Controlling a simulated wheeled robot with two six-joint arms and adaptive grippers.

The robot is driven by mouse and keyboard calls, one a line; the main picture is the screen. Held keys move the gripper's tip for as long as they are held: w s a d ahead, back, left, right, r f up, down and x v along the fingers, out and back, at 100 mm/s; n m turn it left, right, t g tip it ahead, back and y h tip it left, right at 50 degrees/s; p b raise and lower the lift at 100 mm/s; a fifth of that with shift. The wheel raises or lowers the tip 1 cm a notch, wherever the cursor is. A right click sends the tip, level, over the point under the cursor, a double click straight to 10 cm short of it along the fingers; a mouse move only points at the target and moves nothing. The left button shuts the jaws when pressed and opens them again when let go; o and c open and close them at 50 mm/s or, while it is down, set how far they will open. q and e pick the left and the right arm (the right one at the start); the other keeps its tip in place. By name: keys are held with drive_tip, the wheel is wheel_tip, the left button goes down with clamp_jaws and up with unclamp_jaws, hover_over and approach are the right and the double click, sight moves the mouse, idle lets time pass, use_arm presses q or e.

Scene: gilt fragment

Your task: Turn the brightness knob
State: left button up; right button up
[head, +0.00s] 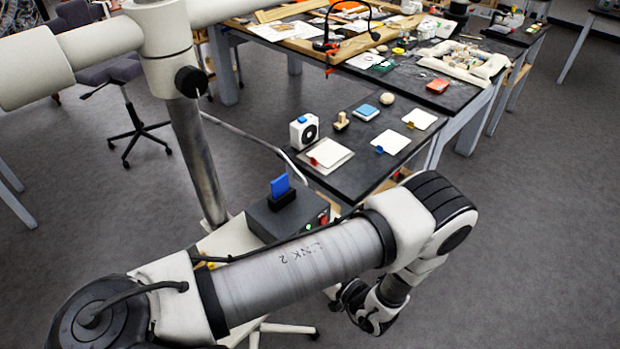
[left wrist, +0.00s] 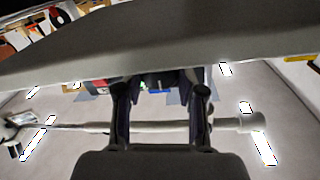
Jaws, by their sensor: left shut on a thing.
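A black control box (head: 285,216) stands on a white stand, with a blue card-like piece (head: 280,187) upright on top. A red button (head: 323,218) and a small green light (head: 309,226) show on its side. My left arm crosses in front of the box and hides its lower front. My left gripper (left wrist: 160,80) is at the box front in the left wrist view, shut on the brightness knob, which is a dark shape hard to make out between the fingertips. The red part (left wrist: 104,86) and green light (left wrist: 153,87) show there too. My right gripper is not in view.
A pale stand with a thick post (head: 205,160) and a black side knob (head: 190,81) rises behind the box. A dark table (head: 365,165) with small objects and cards stands beyond. A cable runs to the box. The grey floor (head: 535,220) at right is clear.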

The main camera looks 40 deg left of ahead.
use_arm(q)
drive_tip(key=shift+m, duration=0.8)
drive_tip(key=o, duration=1.1)
drive_tip(key=shift+a, duration=0.1)
drive_tip(key=shift+o, duration=0.2)
drive_tip(key=shift+a+f, duration=0.15)
drive_tip(key=shift+a, duration=0.05)
drive_tip(key=shift+d, duration=0.15)
